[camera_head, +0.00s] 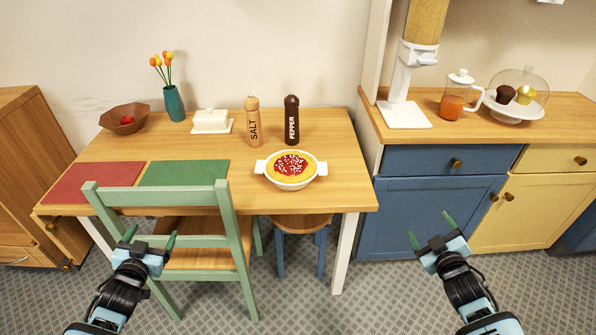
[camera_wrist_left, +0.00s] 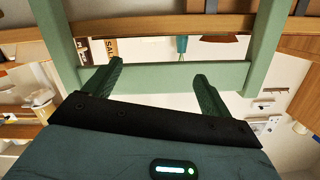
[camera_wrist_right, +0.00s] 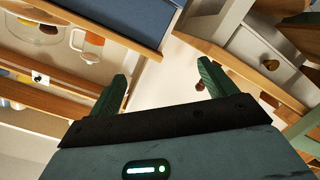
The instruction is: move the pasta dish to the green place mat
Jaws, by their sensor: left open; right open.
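The pasta dish (camera_head: 291,167) is a white two-handled bowl with yellow pasta and red sauce, near the right front edge of the wooden table. The green place mat (camera_head: 184,173) lies flat at the table's front, left of the dish, partly hidden by the chair back. My left gripper (camera_head: 152,238) is open and empty, low in front of the green chair; its wrist view shows the open fingers (camera_wrist_left: 158,82) before the chair back. My right gripper (camera_head: 430,229) is open and empty, in front of the blue cabinet, right of the table and apart from the dish.
The green chair (camera_head: 163,198) stands before the mats. A red mat (camera_head: 94,183) lies left of the green one. Behind are a brown bowl (camera_head: 125,118), teal vase (camera_head: 174,102), butter dish (camera_head: 211,122), salt mill (camera_head: 253,122) and pepper mill (camera_head: 291,121). A stool (camera_head: 301,224) sits under the table.

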